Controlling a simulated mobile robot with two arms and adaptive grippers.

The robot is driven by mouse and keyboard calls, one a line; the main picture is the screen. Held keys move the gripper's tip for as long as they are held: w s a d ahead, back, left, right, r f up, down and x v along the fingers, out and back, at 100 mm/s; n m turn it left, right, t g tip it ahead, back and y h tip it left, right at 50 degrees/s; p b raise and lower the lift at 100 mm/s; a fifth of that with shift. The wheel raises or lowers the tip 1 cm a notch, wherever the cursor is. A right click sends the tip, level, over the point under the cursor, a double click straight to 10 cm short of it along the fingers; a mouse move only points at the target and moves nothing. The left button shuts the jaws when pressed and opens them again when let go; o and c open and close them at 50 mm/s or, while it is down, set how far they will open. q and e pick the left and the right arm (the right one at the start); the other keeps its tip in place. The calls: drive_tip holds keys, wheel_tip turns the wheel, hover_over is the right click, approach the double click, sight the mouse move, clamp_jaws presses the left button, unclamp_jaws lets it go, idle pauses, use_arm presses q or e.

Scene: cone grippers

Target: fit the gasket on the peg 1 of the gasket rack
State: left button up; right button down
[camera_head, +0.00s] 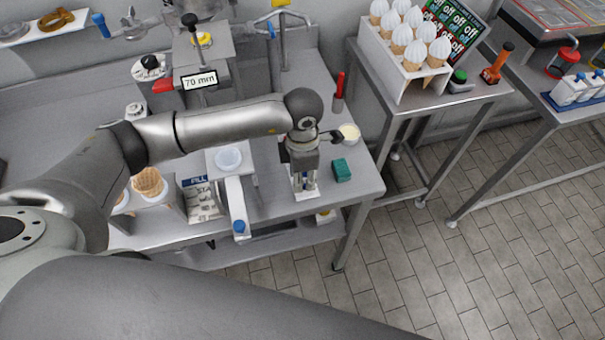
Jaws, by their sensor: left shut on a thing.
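My left gripper (305,188) points down near the front right of the metal bench, to the left of a green block. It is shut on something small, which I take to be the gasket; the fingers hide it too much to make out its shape. A small white base (311,196) shows under and beside the fingertips and may be the gasket rack. Its pegs cannot be told apart, so I cannot tell whether the held thing touches a peg. My right gripper is out of view.
The green block (341,170) and a cream round thing (349,134) are close on the right. A white tray with a blue-capped part (239,228) and a cone holder (149,182) are on the left. The bench's right edge (372,186) is near, with open floor beyond.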

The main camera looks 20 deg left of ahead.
use_arm(q)
drive_tip(key=shift+f, duration=0.2)
drive_tip(key=shift+f+b, duration=0.9)
drive_tip(key=shift+b, duration=0.15)
drive_tip(key=o, duration=0.8)
drive_tip(key=shift+r, duration=0.15)
wheel_tip(320, 180, up, 12)
drive_tip(key=shift+f, duration=0.1)
